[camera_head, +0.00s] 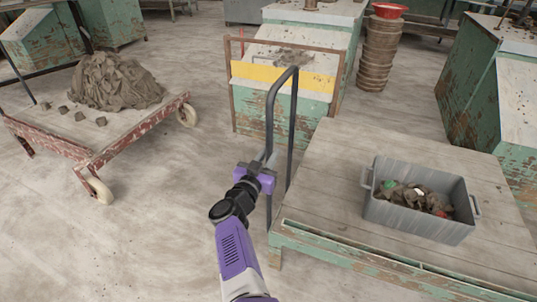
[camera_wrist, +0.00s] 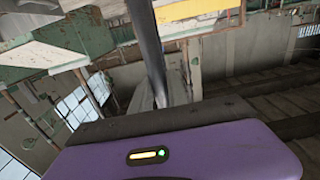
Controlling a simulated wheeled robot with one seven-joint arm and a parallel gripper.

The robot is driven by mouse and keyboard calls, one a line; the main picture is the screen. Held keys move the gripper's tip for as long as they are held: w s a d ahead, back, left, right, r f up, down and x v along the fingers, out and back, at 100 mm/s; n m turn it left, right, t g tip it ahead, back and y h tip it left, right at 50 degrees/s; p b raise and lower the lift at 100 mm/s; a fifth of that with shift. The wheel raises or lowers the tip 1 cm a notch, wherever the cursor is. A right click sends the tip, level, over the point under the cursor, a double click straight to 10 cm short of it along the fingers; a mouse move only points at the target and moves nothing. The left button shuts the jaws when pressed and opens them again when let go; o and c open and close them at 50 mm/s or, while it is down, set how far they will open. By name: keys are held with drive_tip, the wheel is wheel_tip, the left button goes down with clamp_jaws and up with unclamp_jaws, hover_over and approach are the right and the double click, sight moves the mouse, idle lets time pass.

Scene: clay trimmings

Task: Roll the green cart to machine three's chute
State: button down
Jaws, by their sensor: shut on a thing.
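The green cart (camera_head: 325,190) is a low wooden platform with worn green edges, at the right of the head view. Its dark upright loop handle (camera_head: 293,110) rises at its left end. My purple gripper (camera_head: 264,172) is shut on the handle's near post, low down. In the wrist view the dark handle bar (camera_wrist: 146,45) runs up from behind the purple gripper body; the fingertips are hidden there. A green machine with a sloped top and yellow band (camera_head: 285,76) stands just beyond the handle. I see no number on it, so I cannot tell which is machine three.
A grey crate (camera_head: 418,213) of clay scraps sits on the green cart. A red cart (camera_head: 137,128) with a clay heap (camera_head: 115,80) stands at left. Stacked buckets (camera_head: 378,55) and another green machine (camera_head: 490,90) stand behind. Floor is clear between the carts.

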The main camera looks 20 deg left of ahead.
drive_tip(key=a+b, duration=0.8)
drive_tip(key=b, duration=0.4)
drive_tip(key=shift+w+b, duration=0.25)
drive_tip(key=shift+b, duration=0.1)
idle(0.4)
